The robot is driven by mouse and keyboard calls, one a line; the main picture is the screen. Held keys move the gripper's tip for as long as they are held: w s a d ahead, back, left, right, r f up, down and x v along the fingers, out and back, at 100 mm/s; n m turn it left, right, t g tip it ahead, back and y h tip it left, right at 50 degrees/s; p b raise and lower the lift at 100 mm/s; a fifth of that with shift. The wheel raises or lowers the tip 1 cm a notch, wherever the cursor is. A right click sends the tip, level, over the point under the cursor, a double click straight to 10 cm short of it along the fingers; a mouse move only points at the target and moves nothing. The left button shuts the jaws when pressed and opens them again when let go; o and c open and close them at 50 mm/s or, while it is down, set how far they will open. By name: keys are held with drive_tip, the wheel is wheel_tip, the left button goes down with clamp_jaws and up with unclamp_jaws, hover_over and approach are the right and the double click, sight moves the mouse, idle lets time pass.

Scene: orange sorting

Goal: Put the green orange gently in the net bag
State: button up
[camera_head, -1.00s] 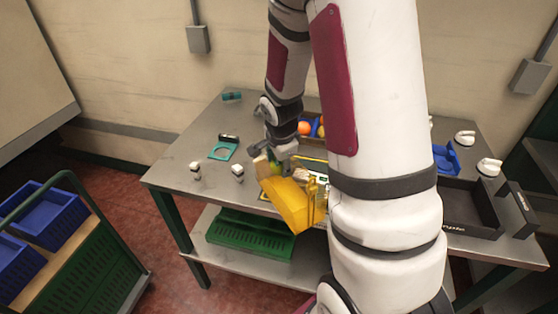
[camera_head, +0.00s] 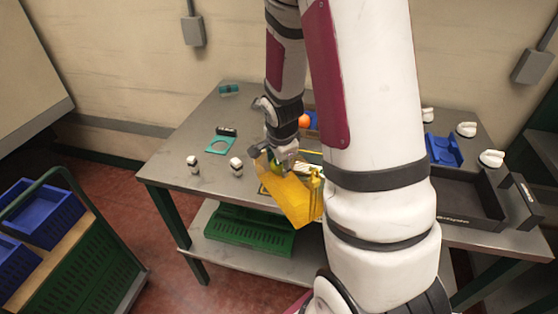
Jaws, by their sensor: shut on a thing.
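My gripper (camera_head: 282,158) is low over the front part of the table, at the upper edge of a yellow bag-like holder (camera_head: 298,203). I take this holder to be the net bag. It hangs at the table's front edge, and its right part looks see-through. A small patch of the green orange (camera_head: 274,159) shows at the fingers, and the gripper is shut on it. The fingers and my arm hide most of the fruit. I cannot tell whether it is inside the bag's mouth or just above it.
An orange fruit (camera_head: 304,121) lies in a container behind my wrist. A blue tray (camera_head: 444,150) and black tray (camera_head: 470,200) are on the right. A green crate (camera_head: 250,230) sits below.

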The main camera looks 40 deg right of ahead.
idle(0.4)
drive_tip(key=o, duration=1.2)
drive_tip(key=shift+o, duration=0.2)
drive_tip(key=shift+r+p, duration=2)
drive_tip(key=shift+r, duration=1.95)
